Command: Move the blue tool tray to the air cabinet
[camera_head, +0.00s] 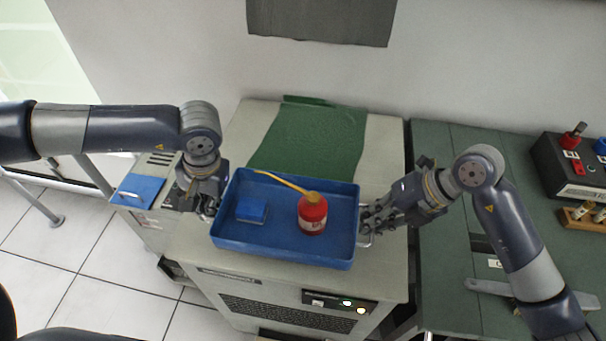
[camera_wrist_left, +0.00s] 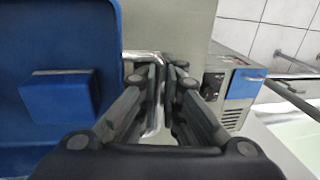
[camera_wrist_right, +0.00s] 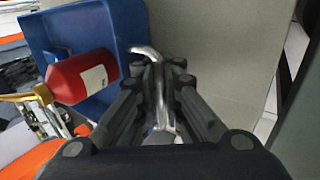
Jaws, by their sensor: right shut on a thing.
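The blue tool tray (camera_head: 285,252) is level over the top of the light grey cabinet (camera_head: 385,262); I cannot tell whether it rests there or hangs just above. It holds a red can (camera_head: 312,214) with a yellow spout and a small blue box (camera_head: 251,210). My left gripper (camera_head: 210,209) is at the tray's left end, its fingers close around the metal handle (camera_wrist_left: 160,120). My right gripper (camera_head: 369,220) is shut on the right metal handle (camera_wrist_right: 158,85). The fingers partly hide both handles.
A green mat (camera_head: 310,140) lies behind the tray on the cabinet. A green bench (camera_head: 455,300) stands at the right, with a black box (camera_head: 580,165) and a wooden holder (camera_head: 582,217). A smaller blue-topped unit (camera_head: 138,190) is at the left. The wall is behind.

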